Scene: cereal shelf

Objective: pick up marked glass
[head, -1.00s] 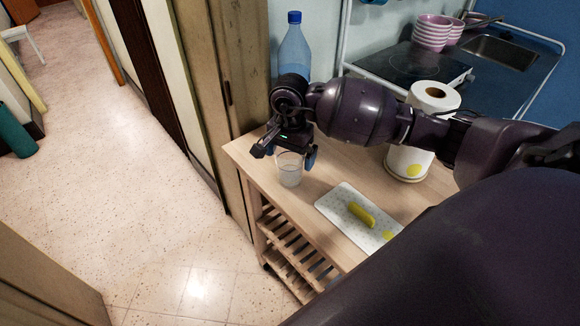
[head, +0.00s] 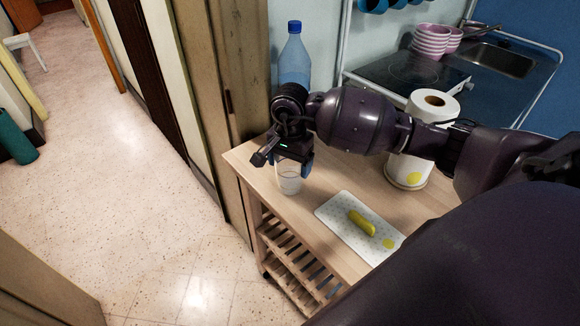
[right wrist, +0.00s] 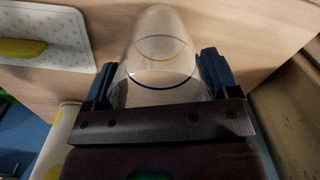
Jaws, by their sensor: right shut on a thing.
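A clear glass (head: 289,180) is at the left end of the wooden cart top in the head view. It also shows in the right wrist view (right wrist: 160,55), with a dark blue ring around it. My right gripper (head: 292,168) comes down over the glass from above. In the right wrist view its two blue fingers (right wrist: 158,82) sit on either side of the glass and are shut on it. I cannot tell whether the glass is touching the cart top. My left gripper is not in view.
A white dotted cutting board (head: 335,212) with a yellow-green vegetable (head: 361,222) lies to the right on the cart (head: 262,178). A paper towel roll (head: 412,170) and a blue bottle (head: 294,55) stand behind. The floor at left is open.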

